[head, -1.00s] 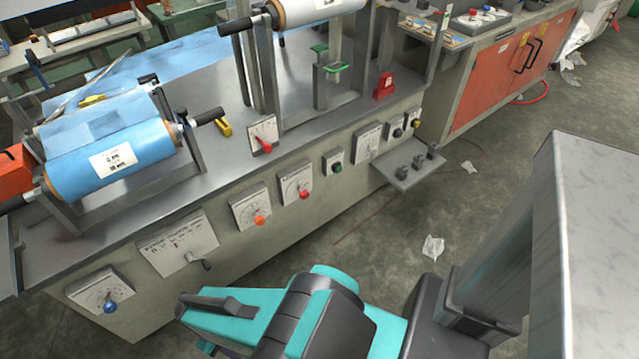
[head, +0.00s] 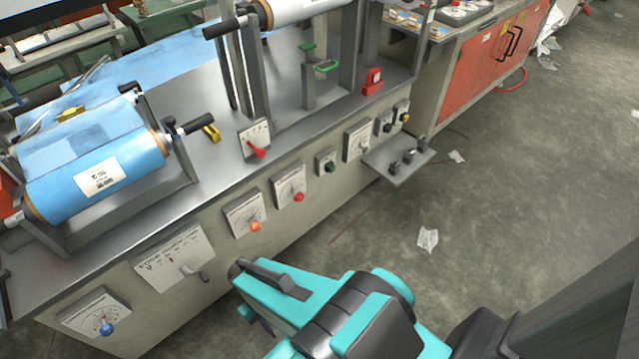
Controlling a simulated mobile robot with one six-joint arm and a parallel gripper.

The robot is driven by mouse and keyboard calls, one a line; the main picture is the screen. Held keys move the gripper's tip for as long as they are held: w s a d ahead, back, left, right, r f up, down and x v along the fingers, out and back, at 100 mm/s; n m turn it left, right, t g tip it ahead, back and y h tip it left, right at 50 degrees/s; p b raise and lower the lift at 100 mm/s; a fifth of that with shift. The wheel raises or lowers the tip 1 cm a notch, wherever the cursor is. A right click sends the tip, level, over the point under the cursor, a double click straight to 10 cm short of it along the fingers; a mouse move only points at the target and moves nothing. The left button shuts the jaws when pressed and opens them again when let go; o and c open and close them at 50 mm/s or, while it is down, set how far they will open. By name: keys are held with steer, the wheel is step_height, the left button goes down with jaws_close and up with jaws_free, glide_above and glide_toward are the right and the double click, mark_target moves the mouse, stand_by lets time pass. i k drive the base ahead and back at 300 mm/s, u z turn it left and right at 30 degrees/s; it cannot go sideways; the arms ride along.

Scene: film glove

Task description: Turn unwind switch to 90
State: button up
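Several dials sit along the machine's front panel, and their labels are too small to read, so I cannot tell which one is the unwind switch. They include a blue knob (head: 107,328), an orange knob (head: 255,227), a red knob (head: 299,197), a green knob (head: 330,167) and a pale-pointer dial (head: 359,140). A plate with a grey crank handle (head: 193,272) lies between the blue and orange knobs. My teal arm spans the bottom centre, its end (head: 243,290) in front of the panel, apart from the knobs. The finger opening is not clear.
A blue film roll (head: 95,180) lies on the machine top at left. A red-lever gauge (head: 255,142) stands near the top edge. A small shelf (head: 400,165) juts out at the panel's right end.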

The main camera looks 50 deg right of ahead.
mark_target(298, 197)
steer(key=u, duration=0.75)
steer(key=k, duration=0.1)
steer(key=z, duration=1.95)
steer(key=k, duration=0.95)
steer(key=u, duration=0.15)
steer(key=i, duration=0.85)
